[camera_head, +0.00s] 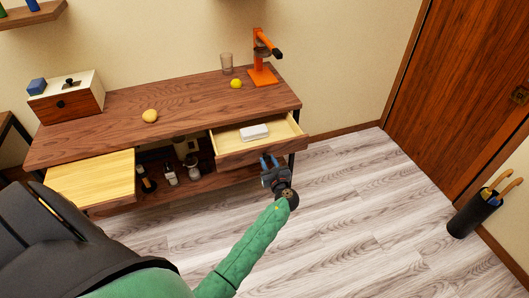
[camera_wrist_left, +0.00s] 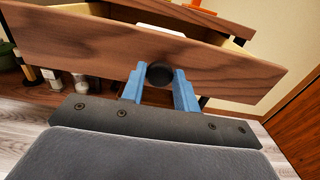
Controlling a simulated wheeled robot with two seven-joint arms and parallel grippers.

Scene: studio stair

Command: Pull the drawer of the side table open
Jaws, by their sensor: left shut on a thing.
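The side table (camera_head: 185,97) has a dark wood top and a black frame. Its right drawer (camera_head: 262,152) stands partly out, with a pale interior and a white box (camera_head: 254,132) inside. In the left wrist view the drawer front (camera_wrist_left: 90,50) fills much of the picture, with a round black knob (camera_wrist_left: 160,73) on it. My left gripper (camera_head: 269,162) is at this drawer front. Its blue fingers (camera_wrist_left: 160,80) are shut on the knob, one on each side. My right gripper is not in view.
A pale wood panel (camera_head: 92,178) juts out at the table's left. Bottles (camera_head: 170,174) stand on the lower shelf. The floor right of the table is clear up to a dark holder (camera_head: 468,218).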

